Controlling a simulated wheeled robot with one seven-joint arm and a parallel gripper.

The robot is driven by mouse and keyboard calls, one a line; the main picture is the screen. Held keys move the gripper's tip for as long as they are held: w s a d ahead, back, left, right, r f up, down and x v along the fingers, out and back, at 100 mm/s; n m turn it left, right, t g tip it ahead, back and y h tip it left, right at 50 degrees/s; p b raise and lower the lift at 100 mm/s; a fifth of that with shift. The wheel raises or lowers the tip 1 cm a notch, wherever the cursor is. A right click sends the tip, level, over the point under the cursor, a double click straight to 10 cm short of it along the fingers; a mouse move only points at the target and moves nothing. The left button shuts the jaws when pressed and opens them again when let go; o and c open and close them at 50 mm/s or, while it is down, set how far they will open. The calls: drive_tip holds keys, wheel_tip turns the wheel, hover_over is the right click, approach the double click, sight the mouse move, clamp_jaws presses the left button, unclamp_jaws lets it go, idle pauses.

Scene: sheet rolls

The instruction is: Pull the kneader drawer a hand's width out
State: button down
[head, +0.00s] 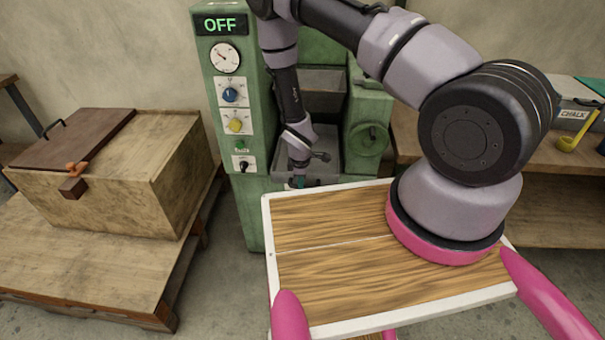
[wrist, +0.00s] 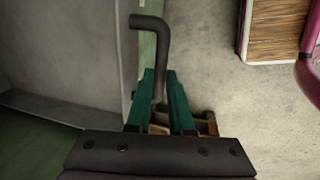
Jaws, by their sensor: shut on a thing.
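The green kneader machine (head: 222,150) stands in the middle of the head view, with grey parts in its bay. Its grey drawer (head: 328,150) is low in the bay and partly behind my arm. In the wrist view a grey wall (wrist: 95,50), seemingly the drawer's front, fills the left. A dark bent bar handle (wrist: 151,22) stands out from it. My gripper (wrist: 160,88) has its teal fingers closed on both sides of the bar. In the head view my gripper (head: 298,181) is small, low in front of the drawer. I cannot tell how far out the drawer is.
The machine's display (head: 219,25) reads OFF. A wooden chest (head: 110,195) stands on a low table at the left. A bench (head: 540,175) at the right holds a chalk box (head: 575,115) and a yellow scoop (head: 568,143). Bare floor (wrist: 235,110) lies in front of the drawer.

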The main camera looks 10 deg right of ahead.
drive_tip(key=shift+s+a, duration=0.15)
drive_tip(key=shift+s, duration=0.2)
drive_tip(key=c, duration=0.8)
unclamp_jaws()
wheel_tip(320, 180, up, 11)
drive_tip(key=s, duration=0.2)
drive_tip(key=shift+a+f, duration=0.2)
drive_tip(key=shift+a, duration=0.05)
